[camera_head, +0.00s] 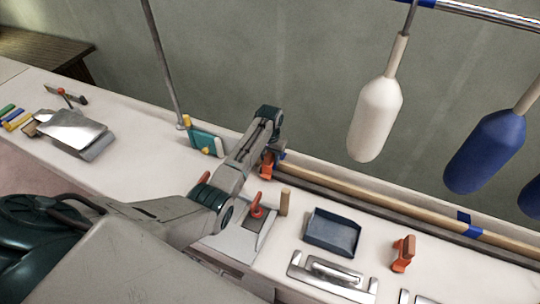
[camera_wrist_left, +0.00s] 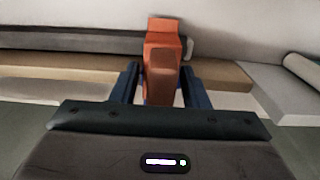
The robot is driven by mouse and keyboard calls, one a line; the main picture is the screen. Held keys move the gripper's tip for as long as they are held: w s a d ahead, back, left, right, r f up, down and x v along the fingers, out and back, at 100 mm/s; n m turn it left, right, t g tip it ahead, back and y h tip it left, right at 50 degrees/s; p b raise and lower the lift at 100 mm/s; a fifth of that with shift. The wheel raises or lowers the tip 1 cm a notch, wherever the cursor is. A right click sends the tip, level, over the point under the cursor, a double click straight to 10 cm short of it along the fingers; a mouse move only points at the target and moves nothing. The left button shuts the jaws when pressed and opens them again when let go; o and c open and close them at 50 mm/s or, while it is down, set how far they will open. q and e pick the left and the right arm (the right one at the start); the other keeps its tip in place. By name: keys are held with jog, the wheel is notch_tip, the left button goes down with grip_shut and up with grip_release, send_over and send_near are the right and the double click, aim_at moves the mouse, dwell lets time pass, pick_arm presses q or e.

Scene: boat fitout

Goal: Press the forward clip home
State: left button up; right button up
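An orange clip (camera_head: 267,166) is at the end of my left arm in the head view, beside the left end of the long wooden strip (camera_head: 372,197) along the back of the counter. My left gripper (camera_wrist_left: 162,78) has a dark finger on each side of an orange clip (camera_wrist_left: 163,50) and looks shut on it. The clip stands upright in front of the dark strip (camera_wrist_left: 85,42). Whether it touches the strip is unclear. A second orange clip (camera_head: 403,254) stands on the counter at the right. My right gripper is not in view.
A dark blue tray (camera_head: 333,232), a metal plate with a handle (camera_head: 333,273) and a wooden peg (camera_head: 285,202) are on the counter. A red hook-shaped item (camera_head: 257,205) is near my left arm. White (camera_head: 376,118) and blue (camera_head: 484,150) fenders hang above the right side.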

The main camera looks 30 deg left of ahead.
pick_arm(q)
jog(key=o, duration=0.3)
jog(key=shift+w, duration=0.1)
jog(key=shift+w+r, duration=0.1)
jog(key=shift+r, duration=0.15)
notch_tip(320, 180, up, 10)
jog(key=shift+f+b, duration=0.25)
jog(key=shift+b, duration=0.8)
jog(key=shift+r, duration=0.35)
